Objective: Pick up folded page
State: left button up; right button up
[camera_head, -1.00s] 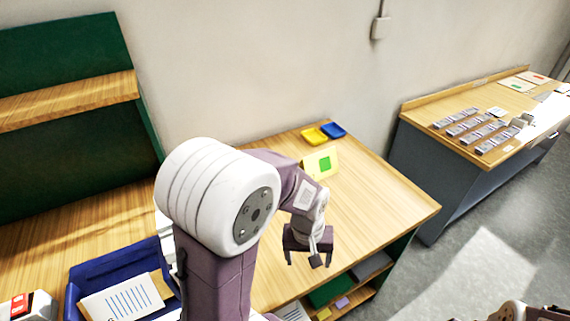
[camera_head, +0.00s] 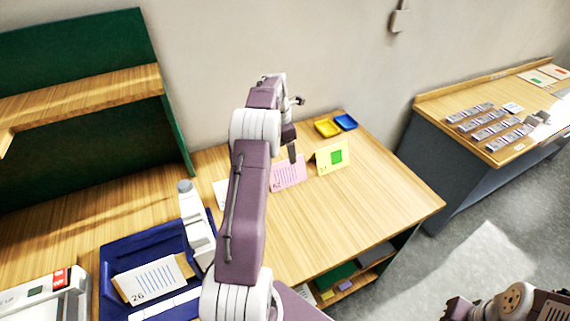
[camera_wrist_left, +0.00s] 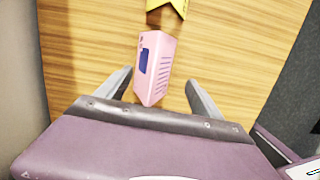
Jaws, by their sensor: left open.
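A pink folded page (camera_head: 288,172) stands like a tent on the wooden table, with printed lines and a number on its face. In the left wrist view the pink page (camera_wrist_left: 155,68) shows a dark blue square and lies between the two fingers of my left gripper (camera_wrist_left: 157,84), with a gap to each finger. In the head view my left gripper (camera_head: 291,153) is just above and behind the pink page, partly hidden by my own arm. A yellow folded page (camera_head: 333,157) with a green square stands to the right. Part of my right arm shows at the lower right edge.
Yellow (camera_head: 327,128) and blue (camera_head: 346,122) small trays lie at the table's back corner. A blue tray (camera_head: 112,252) holding a card numbered 26 (camera_head: 152,280) is at left. The table's front right is clear. A second table (camera_head: 430,105) stands at right.

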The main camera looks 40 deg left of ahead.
aim_at(284, 161)
pick_arm(q)
jog(key=shift+s+a+f+n, duration=0.15)
jog(key=shift+a+n, duration=0.05)
jog(key=shift+a, duration=0.3)
jog(key=shift+s+a+f+n, duration=0.1)
jog(key=shift+a+f+n, duration=0.1)
jog(key=shift+a, duration=0.3)
jog(key=shift+d+f, duration=0.15)
jog(key=shift+f, duration=0.05)
jog(key=f, duration=0.3)
jog(key=shift+w+d+p, duration=0.25)
jog(key=shift+p, duration=0.05)
jog(key=shift+a+f, duration=0.1)
jog(key=shift+f, duration=0.45)
jog(key=f, duration=0.2)
jog(key=f+p, duration=0.1)
jog(key=shift+w+d+f, duration=0.2)
jog(key=shift+f, duration=0.2)
jog(key=shift+w+f, duration=0.1)
jog(key=shift+f, duration=0.15)
grip_shut()
